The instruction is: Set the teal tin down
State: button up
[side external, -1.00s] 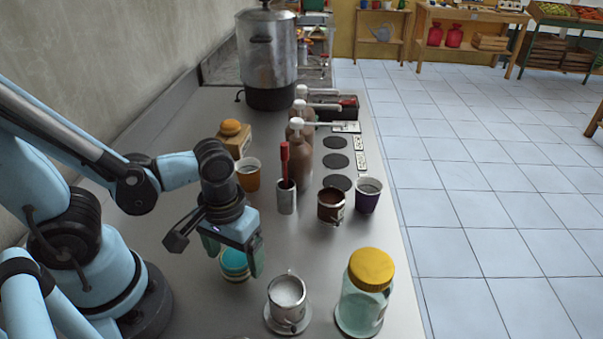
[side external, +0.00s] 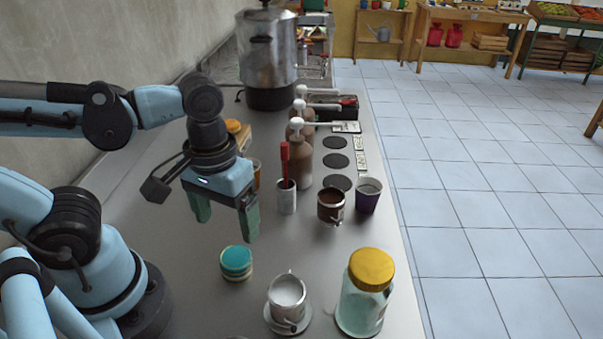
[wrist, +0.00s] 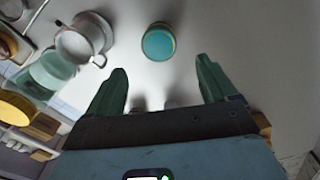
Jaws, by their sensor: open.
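The teal tin (side external: 236,262) stands upright on the grey counter, with a teal lid and a pale banded side. In the wrist view the tin (wrist: 158,42) shows from above, beyond the fingertips. My gripper (side external: 224,222) is open and empty, raised above the counter behind the tin and apart from it. Its two green fingers (wrist: 160,80) are spread wide in the wrist view, with nothing between them.
A metal cup on a saucer (side external: 287,296) and a yellow-lidded jar (side external: 368,292) stand right of the tin. Behind are a white holder with a red handle (side external: 287,193), a brown cup (side external: 331,205), a purple cup (side external: 367,194) and pump bottles (side external: 301,165). Counter left of the tin is clear.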

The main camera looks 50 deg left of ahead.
jog(key=w+a+r+m+t, duration=0.2)
jog(key=w+a+m+t, duration=0.2)
jog(key=w+t, duration=0.3)
jog(key=w+a, duration=0.1)
jog(key=w, duration=0.2)
jog(key=shift+r+m, duration=0.3)
jog(key=shift+r, duration=0.1)
dwell(0.8)
